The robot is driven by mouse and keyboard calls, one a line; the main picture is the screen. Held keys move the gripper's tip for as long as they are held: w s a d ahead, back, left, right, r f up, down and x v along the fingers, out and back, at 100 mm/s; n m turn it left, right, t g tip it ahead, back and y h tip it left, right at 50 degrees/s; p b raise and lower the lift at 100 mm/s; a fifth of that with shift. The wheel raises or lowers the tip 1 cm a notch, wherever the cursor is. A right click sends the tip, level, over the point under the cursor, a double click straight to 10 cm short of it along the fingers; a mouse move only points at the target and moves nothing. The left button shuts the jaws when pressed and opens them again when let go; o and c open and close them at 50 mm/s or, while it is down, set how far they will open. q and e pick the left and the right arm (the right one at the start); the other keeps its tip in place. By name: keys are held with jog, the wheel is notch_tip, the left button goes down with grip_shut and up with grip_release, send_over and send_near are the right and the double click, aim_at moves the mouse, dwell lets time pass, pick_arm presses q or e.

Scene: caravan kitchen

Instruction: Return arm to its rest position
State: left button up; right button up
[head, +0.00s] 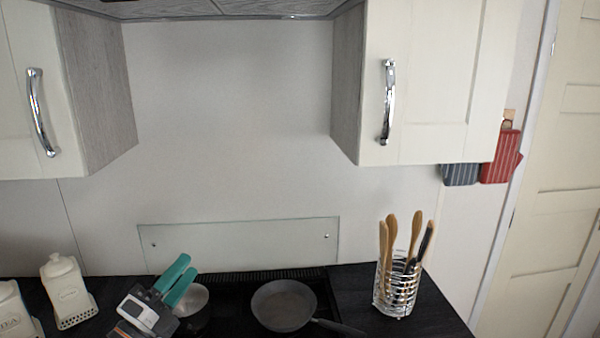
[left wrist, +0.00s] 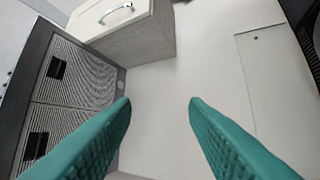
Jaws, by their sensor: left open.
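My left gripper (head: 178,281) has teal fingers and is at the bottom of the head view, in front of the hob's left part. Its fingers point up and to the right. In the left wrist view the two teal fingers (left wrist: 160,104) are spread wide apart with nothing between them. Beyond them are the pale wall and a cabinet's underside. My right gripper does not show in either view.
A dark frying pan (head: 284,305) sits on the hob, and a pot (head: 193,300) is partly hidden behind my gripper. A wire utensil holder (head: 396,290) stands at right, a white canister (head: 68,290) at left. Wall cabinets (head: 430,80) flank a clear middle space.

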pick_arm(q)
jog(key=s+a+f+n+g+y, duration=0.2)
jog(key=s+f+n+g+y, duration=0.15)
jog(key=f+n+y, duration=0.45)
jog(key=s+a+f+n+g+y, duration=0.3)
jog(key=s+f+n+y, duration=0.15)
jog(key=f+n, duration=0.6)
jog(key=s+d+f+n+g+h, duration=0.1)
jog(key=s+d+f+n+g, duration=0.35)
jog(key=s, duration=0.65)
jog(key=s+d+f+n+g+h, duration=0.1)
jog(key=s+f+g+h, duration=0.1)
jog(key=s+f+g, duration=0.65)
notch_tip(320, 180, down, 33)
jog(key=s+t+b, duration=0.2)
jog(key=b, duration=0.8)
jog(key=s+a+f+b, duration=0.1)
jog(key=s+f+b, duration=0.2)
jog(key=s+f, duration=0.2)
jog(key=s+a+f+g+b, duration=0.1)
jog(key=s+f+b, duration=0.2)
jog(key=f, duration=0.9)
jog(key=s+a+f+b, duration=0.1)
jog(key=s+f+b, duration=0.2)
jog(key=s+f, duration=0.5)
jog(key=shift+s+f+y, duration=0.35)
jog(key=shift+s+f, duration=0.05)
jog(key=shift+f, duration=0.25)
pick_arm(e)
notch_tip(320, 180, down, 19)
